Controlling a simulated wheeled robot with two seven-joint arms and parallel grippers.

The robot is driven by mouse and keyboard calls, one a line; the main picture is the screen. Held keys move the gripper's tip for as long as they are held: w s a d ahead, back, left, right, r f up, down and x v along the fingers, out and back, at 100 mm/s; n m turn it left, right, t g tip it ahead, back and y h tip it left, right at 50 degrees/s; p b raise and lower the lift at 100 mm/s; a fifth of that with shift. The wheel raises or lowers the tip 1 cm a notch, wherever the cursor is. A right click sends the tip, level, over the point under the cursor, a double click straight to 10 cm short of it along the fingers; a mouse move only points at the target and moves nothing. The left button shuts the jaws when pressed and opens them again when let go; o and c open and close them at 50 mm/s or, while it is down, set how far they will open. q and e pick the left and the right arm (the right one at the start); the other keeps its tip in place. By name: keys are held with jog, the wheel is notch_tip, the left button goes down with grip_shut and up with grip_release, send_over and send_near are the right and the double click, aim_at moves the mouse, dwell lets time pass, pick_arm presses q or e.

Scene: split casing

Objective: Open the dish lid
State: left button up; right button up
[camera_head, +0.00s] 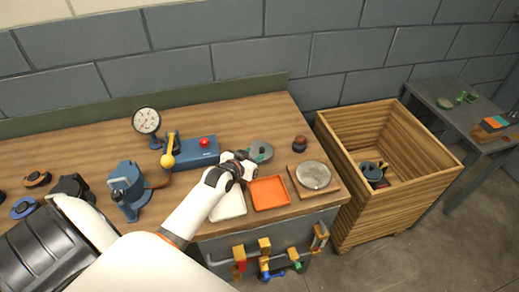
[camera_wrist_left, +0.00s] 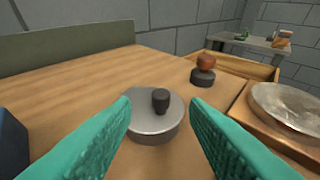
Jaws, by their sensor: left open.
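The round grey metal dish (camera_head: 264,149) stands on the wooden bench, partly hidden behind my left gripper (camera_head: 247,160) in the head view. In the left wrist view its flat lid (camera_wrist_left: 140,113) is on, with a dark upright knob (camera_wrist_left: 160,101) on top. My left gripper's two teal fingers are open and empty. In that view the knob shows between the fingertips, beyond them. I see no contact with the knob. My right gripper is not in view.
An orange tray (camera_head: 270,193) and a white tray (camera_head: 229,206) lie in front of the dish. A dark stand with a brown ball (camera_head: 299,144) and a wooden board with a round metal plate (camera_head: 314,176) are to the right. A blue box (camera_head: 190,154) is left.

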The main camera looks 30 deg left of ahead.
aim_at(262, 149)
pick_arm(q)
jog(key=x, duration=0.4)
jog(key=shift+f, duration=0.1)
jog(key=shift+w+f, duration=0.15)
jog(key=shift+w, duration=0.5)
jog(key=shift+f, duration=0.1)
jog(key=shift+c, duration=0.5)
grip_shut()
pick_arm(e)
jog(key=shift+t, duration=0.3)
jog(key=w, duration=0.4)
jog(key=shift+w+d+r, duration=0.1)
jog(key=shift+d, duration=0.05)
